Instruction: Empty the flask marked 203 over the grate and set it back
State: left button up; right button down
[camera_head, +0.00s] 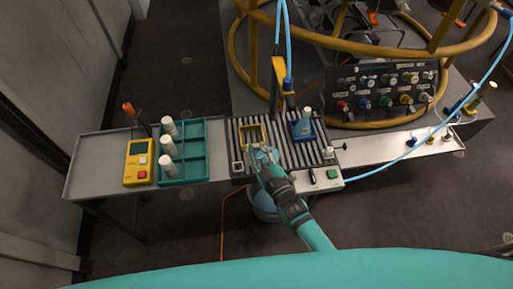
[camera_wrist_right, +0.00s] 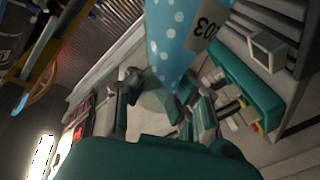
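In the head view the right gripper (camera_head: 262,153) is over the front of the slatted grate (camera_head: 279,160), just in front of an empty yellow square holder (camera_head: 251,134). A second light blue flask (camera_head: 304,122) stands upright in a blue holder (camera_head: 302,132). My left gripper is not in view.
A teal rack (camera_head: 187,181) with several white bottles and a yellow meter (camera_head: 139,162) stand left of the grate. A yellow post (camera_head: 277,83) rises behind it. A bucket (camera_head: 262,206) is below. A control panel (camera_head: 384,90) and yellow rings are behind.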

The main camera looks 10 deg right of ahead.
aim_at(264, 159)
jog(key=f+n+b, duration=0.1)
jog(key=n, duration=0.1)
jog(key=d+n+b, duration=0.1)
jog(key=n, duration=0.2)
jog(key=f+n+b, duration=0.1)
jog(key=n, duration=0.2)
jog(key=shift+w+d+f+b, duration=0.25)
jog(key=shift+w+f+b, duration=0.05)
jog(key=n, duration=0.2)
jog(key=shift+r+n, duration=0.3)
jog(key=n, duration=0.4)
jog(key=shift+d+r+b, duration=0.1)
jog(key=shift+r+b, duration=0.05)
jog(key=shift+b, duration=0.15)
pick_arm(q)
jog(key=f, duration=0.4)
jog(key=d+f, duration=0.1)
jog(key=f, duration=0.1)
jog(key=shift+b, duration=0.4)
pick_arm(e)
jog(key=n, duration=0.4)
jog(key=shift+r, duration=0.25)
